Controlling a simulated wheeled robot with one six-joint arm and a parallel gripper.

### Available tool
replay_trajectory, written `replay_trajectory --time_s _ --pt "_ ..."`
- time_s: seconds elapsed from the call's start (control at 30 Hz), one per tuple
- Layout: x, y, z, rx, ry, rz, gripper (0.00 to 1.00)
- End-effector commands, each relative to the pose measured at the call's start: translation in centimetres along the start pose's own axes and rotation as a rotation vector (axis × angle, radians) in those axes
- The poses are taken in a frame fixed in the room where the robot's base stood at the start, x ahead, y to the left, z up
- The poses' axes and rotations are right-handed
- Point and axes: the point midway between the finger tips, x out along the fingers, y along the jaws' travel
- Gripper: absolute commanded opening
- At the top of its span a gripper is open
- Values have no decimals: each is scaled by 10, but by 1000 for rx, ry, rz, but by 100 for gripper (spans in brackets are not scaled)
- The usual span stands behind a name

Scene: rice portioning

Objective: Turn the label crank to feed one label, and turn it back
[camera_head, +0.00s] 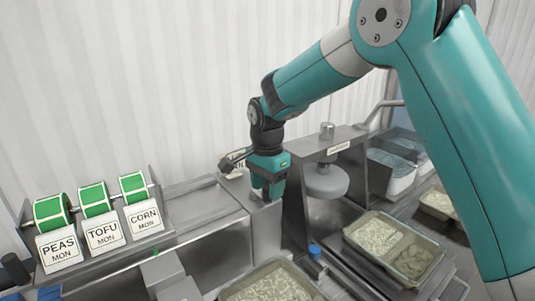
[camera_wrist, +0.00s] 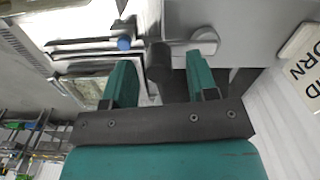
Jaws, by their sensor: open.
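My gripper (camera_head: 267,193) points down over the metal counter, left of the press stand. In the wrist view my gripper (camera_wrist: 160,70) has its two teal fingers apart. The crank (camera_wrist: 189,46) shows there as a dark upright knob joined by a short grey arm to a round hub. The knob lies between the fingers, with gaps visible on both sides, so it is not clamped. In the head view the crank is mostly hidden by my gripper. A white label plate (camera_wrist: 303,66), partly cut off, sits beside the crank.
Green label rolls with a PEAS card (camera_head: 59,248), a TOFU card (camera_head: 104,233) and a CORN card (camera_head: 144,217) stand at left. The press stand (camera_head: 320,147) with a round disc is close on the right.

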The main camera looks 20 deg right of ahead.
Motion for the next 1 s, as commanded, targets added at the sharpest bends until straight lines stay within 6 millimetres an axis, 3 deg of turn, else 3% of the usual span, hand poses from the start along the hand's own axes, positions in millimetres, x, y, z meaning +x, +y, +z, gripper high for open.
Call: replay_trajectory --time_s 0.4,0.6,0.8,1.0 --pt "-101 0 0 0 1 -7 53" --pt "-141 0 0 0 1 -5 53" --pt "-158 0 0 0 0 -2 53" --pt "-160 0 0 0 0 -1 53"
